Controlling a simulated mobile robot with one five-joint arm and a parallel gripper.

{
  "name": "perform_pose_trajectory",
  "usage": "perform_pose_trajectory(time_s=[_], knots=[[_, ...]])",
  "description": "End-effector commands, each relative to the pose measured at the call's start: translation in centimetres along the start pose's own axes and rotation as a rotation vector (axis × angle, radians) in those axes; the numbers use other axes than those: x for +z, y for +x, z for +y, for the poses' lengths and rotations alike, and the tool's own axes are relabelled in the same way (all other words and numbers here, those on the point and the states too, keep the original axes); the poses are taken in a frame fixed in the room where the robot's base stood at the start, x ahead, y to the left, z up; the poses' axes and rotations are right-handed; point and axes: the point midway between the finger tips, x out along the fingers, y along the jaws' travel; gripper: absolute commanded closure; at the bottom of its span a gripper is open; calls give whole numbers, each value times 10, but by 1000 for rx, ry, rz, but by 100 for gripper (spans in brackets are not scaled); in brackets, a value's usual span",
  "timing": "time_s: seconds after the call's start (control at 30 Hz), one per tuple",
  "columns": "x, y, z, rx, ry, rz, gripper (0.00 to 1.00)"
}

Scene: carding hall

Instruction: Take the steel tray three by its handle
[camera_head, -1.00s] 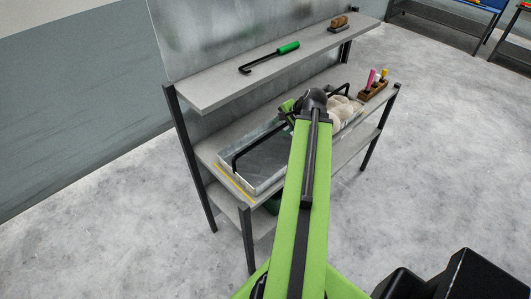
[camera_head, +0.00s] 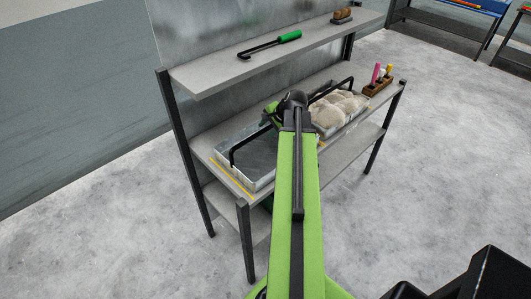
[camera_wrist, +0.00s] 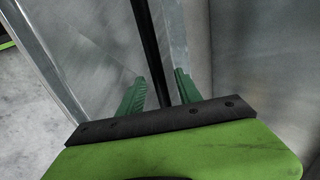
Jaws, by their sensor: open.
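An empty steel tray (camera_head: 257,183) with a black arched handle (camera_head: 232,152) sits at the left of the workbench's middle shelf. Its number cannot be read. My gripper (camera_head: 270,112) is at this tray's handle, partly hidden by my arm. In the wrist view, the green fingers of my gripper (camera_wrist: 160,78) are open, one on each side of the black handle bar (camera_wrist: 148,40). The bar runs between them, and I cannot tell whether they touch it. The tray's metal rim (camera_wrist: 45,65) shows at the left.
A second tray with pale fluffy fibre (camera_head: 338,107) and a black handle stands right of the empty tray. A wooden block (camera_head: 378,88) with coloured pegs is farther right. A green-handled hook (camera_head: 270,44) and a brush (camera_head: 342,16) lie on the upper shelf (camera_head: 215,77). The floor in front is clear.

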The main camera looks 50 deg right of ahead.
Motion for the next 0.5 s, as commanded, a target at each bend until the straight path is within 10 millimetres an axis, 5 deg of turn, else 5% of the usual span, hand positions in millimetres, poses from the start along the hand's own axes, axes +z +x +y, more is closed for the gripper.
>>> perform_pose_trajectory(time_s=[0.03,0.17,0.4,0.5], knots=[[-3,18,2,0,-1,-1,59],[-3,38,2,0,0,0,59],[-3,36,-1,0,1,0,60],[-3,35,-1,0,1,0,73]])
